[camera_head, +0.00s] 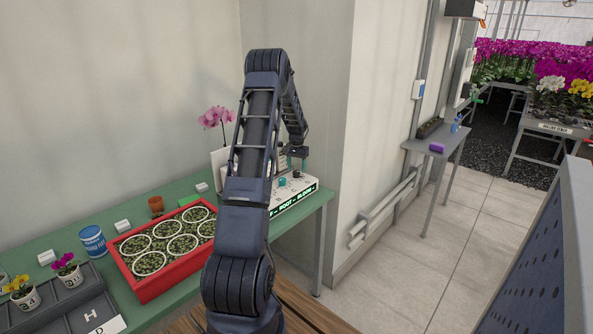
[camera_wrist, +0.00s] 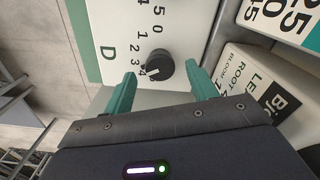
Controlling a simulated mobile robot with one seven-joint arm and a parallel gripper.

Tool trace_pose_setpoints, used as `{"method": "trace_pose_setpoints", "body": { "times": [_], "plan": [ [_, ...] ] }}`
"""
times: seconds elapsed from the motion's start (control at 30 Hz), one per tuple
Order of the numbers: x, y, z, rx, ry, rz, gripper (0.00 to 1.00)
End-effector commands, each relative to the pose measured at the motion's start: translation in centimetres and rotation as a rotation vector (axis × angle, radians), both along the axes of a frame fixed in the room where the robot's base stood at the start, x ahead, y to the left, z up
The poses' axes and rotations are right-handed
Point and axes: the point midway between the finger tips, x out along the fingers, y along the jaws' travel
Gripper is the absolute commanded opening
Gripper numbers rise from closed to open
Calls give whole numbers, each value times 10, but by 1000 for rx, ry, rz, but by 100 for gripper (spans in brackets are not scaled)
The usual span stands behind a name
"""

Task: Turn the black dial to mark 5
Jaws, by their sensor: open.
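The black dial (camera_wrist: 157,66) sits on a white panel (camera_wrist: 128,19) in the wrist view. Printed numbers 0 to 4 curve around its upper and left side, and a pale line on it appears to point near 4. In the head view my gripper (camera_head: 297,150) is over the white panel box (camera_head: 301,194) at the green bench's right end.
Boxes (camera_wrist: 259,82) stand close beside the right finger in the wrist view. On the green bench (camera_head: 183,190) are a red tray (camera_head: 152,291) of ringed pots, a blue tin (camera_head: 93,241) and a grey tray (camera_head: 75,303). A wall (camera_head: 335,130) rises behind.

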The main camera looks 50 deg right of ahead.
Motion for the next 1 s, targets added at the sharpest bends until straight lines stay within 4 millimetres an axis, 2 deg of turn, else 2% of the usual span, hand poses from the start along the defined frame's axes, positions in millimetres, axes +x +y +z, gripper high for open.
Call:
{"method": "trace_pose_setpoints", "body": {
  "times": [0.2, 0.5, 0.57, 0.73, 1.0],
  "plan": [
    [0, 0, -15, 1, 0, 0, 58],
    [0, 0, -17, 0, 0, 0, 58],
    [0, 0, -17, 0, 0, 0, 48],
    [0, 0, -16, 0, 0, 0, 14],
    [0, 0, -16, 0, 0, 19, 13]
  ]
}}
